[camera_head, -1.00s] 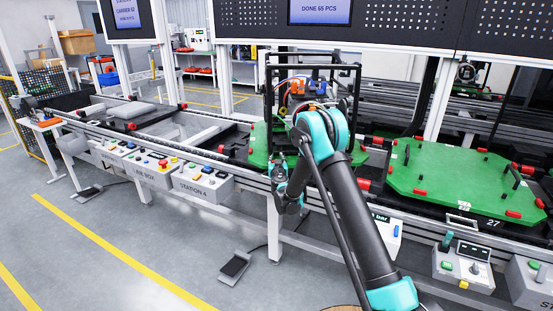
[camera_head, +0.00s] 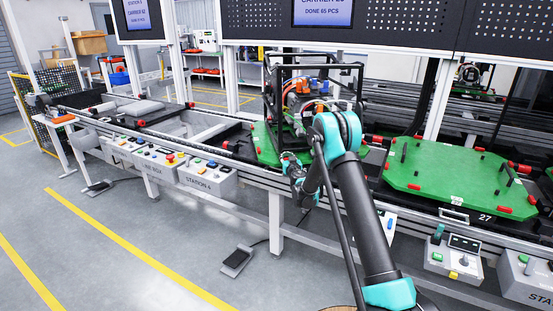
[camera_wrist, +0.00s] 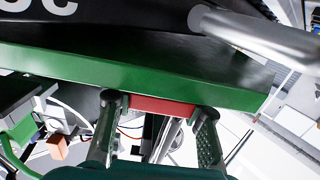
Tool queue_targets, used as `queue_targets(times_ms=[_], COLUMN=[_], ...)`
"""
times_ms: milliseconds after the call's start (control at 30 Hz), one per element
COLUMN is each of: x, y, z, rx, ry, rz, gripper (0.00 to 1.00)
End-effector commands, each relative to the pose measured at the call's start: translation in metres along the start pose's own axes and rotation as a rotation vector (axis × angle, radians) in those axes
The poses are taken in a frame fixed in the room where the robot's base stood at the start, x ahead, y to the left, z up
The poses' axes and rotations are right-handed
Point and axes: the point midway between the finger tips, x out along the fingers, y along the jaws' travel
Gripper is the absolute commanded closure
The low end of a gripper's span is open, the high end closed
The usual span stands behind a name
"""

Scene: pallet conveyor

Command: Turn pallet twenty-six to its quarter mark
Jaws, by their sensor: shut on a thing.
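A green pallet (camera_head: 263,146) sits on the conveyor in the middle of the head view, partly hidden by my arm. It carries a black frame (camera_head: 315,67) around a machine with orange parts. In the wrist view the pallet's green edge (camera_wrist: 90,72) crosses the picture, with cut-off white characters on a dark surface above it. My gripper (camera_wrist: 160,112) has its two fingers on either side of a red block (camera_wrist: 163,106) at that edge and is shut on it. In the head view my fingertips are small and partly hidden at the pallet's near side.
Another green pallet (camera_head: 450,178), marked 27, lies to the right with red blocks around its rim. Control boxes (camera_head: 208,181) line the conveyor's front rail. A foot pedal (camera_head: 237,261) is on the floor. The screen (camera_head: 323,12) reads "DONE 65 PCS". Open floor lies at front left.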

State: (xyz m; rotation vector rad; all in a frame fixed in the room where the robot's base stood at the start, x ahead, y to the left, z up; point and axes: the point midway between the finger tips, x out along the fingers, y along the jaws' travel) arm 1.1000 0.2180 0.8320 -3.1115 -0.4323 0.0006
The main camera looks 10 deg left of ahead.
Motion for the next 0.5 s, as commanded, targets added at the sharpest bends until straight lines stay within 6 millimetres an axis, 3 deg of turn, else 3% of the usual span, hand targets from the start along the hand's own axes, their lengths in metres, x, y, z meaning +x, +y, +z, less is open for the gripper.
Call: queue_targets(times_ms=[100,500], x=[-0.002,-0.023], y=[0.027,0.08], z=[0.0,0.0], rx=[0.0,0.0], ry=[0.0,0.0], rz=[-0.046,-0.231], gripper=[1.0,1.0])
